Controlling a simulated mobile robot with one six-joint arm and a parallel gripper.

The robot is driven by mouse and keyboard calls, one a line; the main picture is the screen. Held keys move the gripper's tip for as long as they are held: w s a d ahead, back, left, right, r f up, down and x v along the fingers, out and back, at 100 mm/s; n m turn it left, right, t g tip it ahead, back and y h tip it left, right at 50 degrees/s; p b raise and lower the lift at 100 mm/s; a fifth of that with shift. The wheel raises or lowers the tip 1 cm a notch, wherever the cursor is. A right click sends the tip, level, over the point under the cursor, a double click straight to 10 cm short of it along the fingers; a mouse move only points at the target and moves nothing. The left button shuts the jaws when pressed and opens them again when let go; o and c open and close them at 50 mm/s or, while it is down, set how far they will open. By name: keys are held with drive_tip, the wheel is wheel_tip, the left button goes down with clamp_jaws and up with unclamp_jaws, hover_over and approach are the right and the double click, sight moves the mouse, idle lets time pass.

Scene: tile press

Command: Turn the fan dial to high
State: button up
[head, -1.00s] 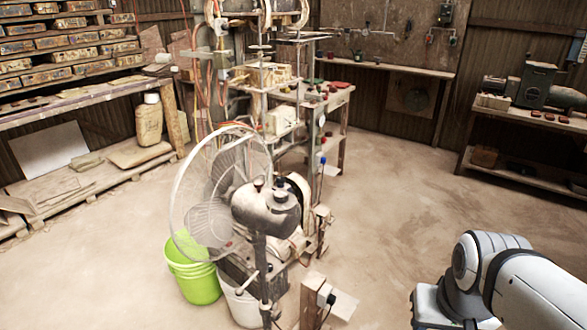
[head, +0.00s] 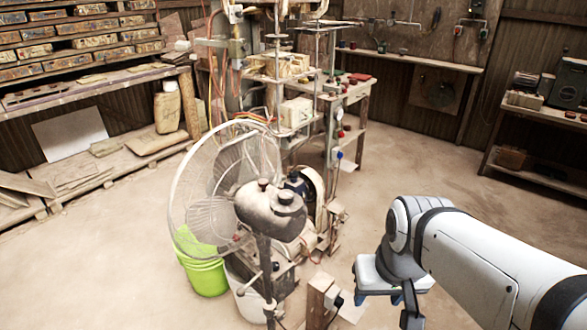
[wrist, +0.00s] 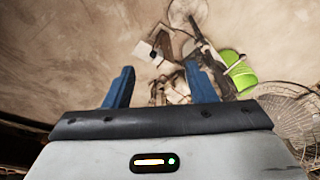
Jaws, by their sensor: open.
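The pedestal fan's round wire cage (head: 190,180) stands left of the middle in the head view, with its dusty motor housing (head: 262,212) facing me. Small knob-like parts (head: 284,197) sit on the housing; I cannot tell which is the dial or how it is set. In the wrist view a wire cage (wrist: 292,118) shows at the right edge. My gripper (wrist: 160,68) has two blue fingers spread apart with nothing between them. In the head view my gripper is low, to the right of the fan and apart from it, partly hidden by my arm.
A green bucket (head: 205,275) and a white bucket (head: 250,300) stand below the fan. A wooden post (head: 318,300) stands between the fan and my gripper. Press machinery (head: 290,115) rises behind the fan. The floor (head: 430,150) to the right is open.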

drive_tip(key=shift+o, duration=0.5)
drive_tip(key=w+a+f+n+g+y+b, duration=0.1)
drive_tip(key=w+a+f+n+y+b, duration=0.2)
drive_tip(key=a, duration=0.4)
drive_tip(key=shift+w+f+y+b, duration=0.15)
drive_tip(key=shift+f+y+b, duration=0.4)
drive_tip(key=shift+b, duration=0.5)
drive_tip(key=n+t+y+b, duration=0.6)
drive_tip(key=n+y+b, duration=0.3)
drive_tip(key=y+b, duration=0.25)
approach(293, 197)
drive_tip(key=x, duration=0.4)
drive_tip(key=shift+a+f+p, duration=0.15)
drive_tip(key=shift+f+p, duration=0.2)
drive_tip(key=shift+p, duration=0.05)
drive_tip(key=shift+r+n, duration=0.15)
drive_tip(key=shift+n, duration=0.15)
drive_tip(key=x, duration=0.7)
drive_tip(key=shift+w+a+r+p, duration=0.15)
drive_tip(key=shift+w+a+p, duration=0.1)
drive_tip(key=shift+w+p, duration=0.05)
drive_tip(key=shift+c, duration=0.5)
